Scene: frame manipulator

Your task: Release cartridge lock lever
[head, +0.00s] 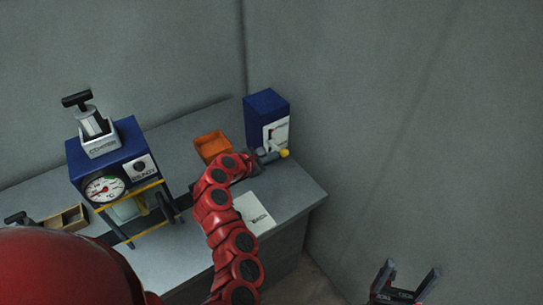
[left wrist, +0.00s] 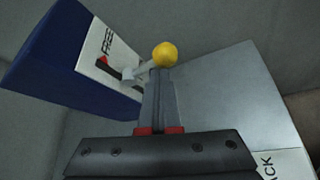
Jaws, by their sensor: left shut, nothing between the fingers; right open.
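The lock lever has a yellow ball knob (head: 284,153) and a light grey shaft. It sticks out from a white panel (head: 275,133) on a blue box (head: 266,104) at the table's far right. The left wrist view shows the knob (left wrist: 165,55) and the panel (left wrist: 112,62), with a dark slot, a red mark and the word "FREE". My left gripper (head: 262,156) is shut and empty, its fingertips (left wrist: 158,74) right by the knob and shaft. Whether they touch is unclear. My right gripper (head: 405,275) is open and empty, away from the table at lower right.
An orange tray (head: 212,147) lies left of the blue box. A blue machine with a dial gauge (head: 104,188) stands further left, with a wooden box (head: 68,218) beside it. A white marked sheet (head: 254,213) lies on the grey table (head: 293,190). Walls stand close behind and right.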

